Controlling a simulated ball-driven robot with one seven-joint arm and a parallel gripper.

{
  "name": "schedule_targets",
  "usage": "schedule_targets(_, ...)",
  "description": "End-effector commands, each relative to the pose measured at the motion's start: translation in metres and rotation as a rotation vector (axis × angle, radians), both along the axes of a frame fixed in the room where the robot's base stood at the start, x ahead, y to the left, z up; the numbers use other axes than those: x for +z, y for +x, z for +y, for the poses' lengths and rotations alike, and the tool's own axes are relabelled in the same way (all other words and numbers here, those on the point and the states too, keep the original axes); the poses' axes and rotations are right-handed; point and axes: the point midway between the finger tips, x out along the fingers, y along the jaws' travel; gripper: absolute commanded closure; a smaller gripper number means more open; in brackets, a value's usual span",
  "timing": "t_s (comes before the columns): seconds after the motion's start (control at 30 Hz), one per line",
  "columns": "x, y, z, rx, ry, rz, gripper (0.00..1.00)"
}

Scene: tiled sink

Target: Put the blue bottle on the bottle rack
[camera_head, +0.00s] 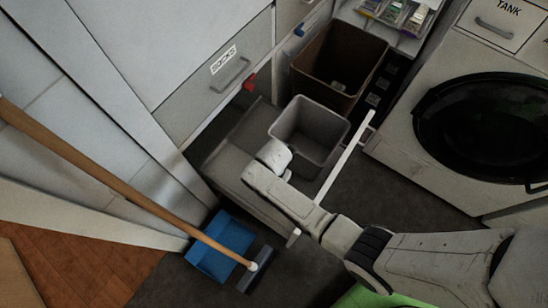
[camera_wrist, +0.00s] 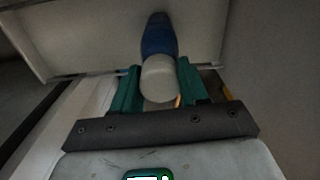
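The blue bottle (camera_wrist: 157,38) shows in the wrist view, with its rounded pale end (camera_wrist: 160,79) towards the camera and its blue body pointing away. My gripper (camera_wrist: 160,76) has a green finger close against each side of the bottle, with almost no gap, and looks shut on it. Behind the bottle is a pale inside wall (camera_wrist: 95,35). In the head view my arm reaches from the lower right to the open drawer; my fingers and the bottle are hidden there. I cannot make out a bottle rack in either view.
A grey bin (camera_head: 310,135) and a brown bin (camera_head: 340,70) stand beyond my arm. A washing machine (camera_head: 435,150) is at the right. Dark floor lies between.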

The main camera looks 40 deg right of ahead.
Motion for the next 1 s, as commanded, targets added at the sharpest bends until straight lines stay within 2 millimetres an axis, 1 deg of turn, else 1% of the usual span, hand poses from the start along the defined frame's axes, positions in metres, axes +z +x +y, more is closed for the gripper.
schedule_targets(0.03, 0.0, 0.0, 0.0, 0.0, 0.0, 0.0, 0.52)
schedule_targets(0.2, 0.0, 0.0, 0.0, 0.0, 0.0, 0.0, 0.36)
schedule_targets(0.27, 0.0, 0.0, 0.0, 0.0, 0.0, 0.0, 0.32)
schedule_targets(0.47, 0.0, 0.0, 0.0, 0.0, 0.0, 0.0, 0.32)
schedule_targets(0.57, 0.005, 0.0, 0.0, 0.0, 0.0, 0.0, 0.32)
schedule_targets(0.67, 0.016, 0.001, 0.0, 0.0, 0.0, -0.003, 0.32)
schedule_targets(0.77, 0.034, 0.0, 0.0, 0.0, 0.0, -0.003, 0.32)
schedule_targets(1.0, 0.084, 0.001, 0.0, 0.0, 0.0, -0.003, 0.32)
